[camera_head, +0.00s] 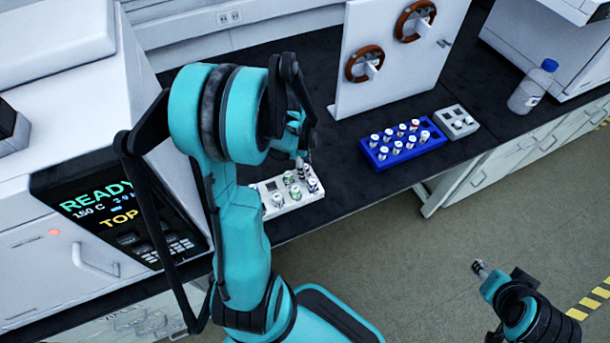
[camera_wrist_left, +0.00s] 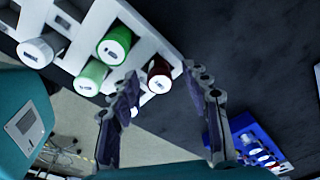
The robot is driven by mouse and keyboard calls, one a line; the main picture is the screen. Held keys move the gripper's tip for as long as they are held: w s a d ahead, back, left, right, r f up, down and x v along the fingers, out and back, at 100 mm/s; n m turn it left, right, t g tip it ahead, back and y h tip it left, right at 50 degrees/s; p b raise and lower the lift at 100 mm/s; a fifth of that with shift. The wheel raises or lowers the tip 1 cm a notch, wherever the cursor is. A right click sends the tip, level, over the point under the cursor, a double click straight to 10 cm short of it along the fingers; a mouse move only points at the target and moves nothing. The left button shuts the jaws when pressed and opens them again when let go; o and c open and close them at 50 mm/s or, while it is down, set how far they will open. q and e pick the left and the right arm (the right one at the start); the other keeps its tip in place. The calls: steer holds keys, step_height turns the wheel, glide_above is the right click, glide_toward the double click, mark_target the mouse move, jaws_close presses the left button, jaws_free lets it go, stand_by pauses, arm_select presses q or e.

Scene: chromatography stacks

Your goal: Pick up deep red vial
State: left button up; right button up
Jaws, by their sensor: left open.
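The deep red vial (camera_wrist_left: 160,78), with a white cap top facing the camera, stands in the white rack (camera_wrist_left: 145,30) in the left wrist view. My left gripper (camera_wrist_left: 165,92) is open, its two fingers apart on either side of the line to this vial, and nothing is held. In the head view the left gripper (camera_head: 303,153) hangs just above the white rack (camera_head: 290,208). The deep red vial is hard to pick out there beside the fingers. My right gripper (camera_head: 480,267) is at the lower right, away from the bench; its finger opening is unclear.
Two green vials (camera_wrist_left: 113,46) (camera_wrist_left: 90,78) and a white-capped vial (camera_wrist_left: 38,50) share the rack. A blue rack (camera_head: 372,152) with several vials, a small grey rack (camera_head: 447,114) and a bottle (camera_head: 532,88) stand to the right. Dark bench lies bare between the racks.

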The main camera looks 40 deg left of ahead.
arm_select(q)
steer(key=shift+f, duration=0.35)
steer(key=shift+r, duration=0.1)
steer(key=shift+c, duration=0.4)
jaws_close()
steer(key=shift+r, duration=0.1)
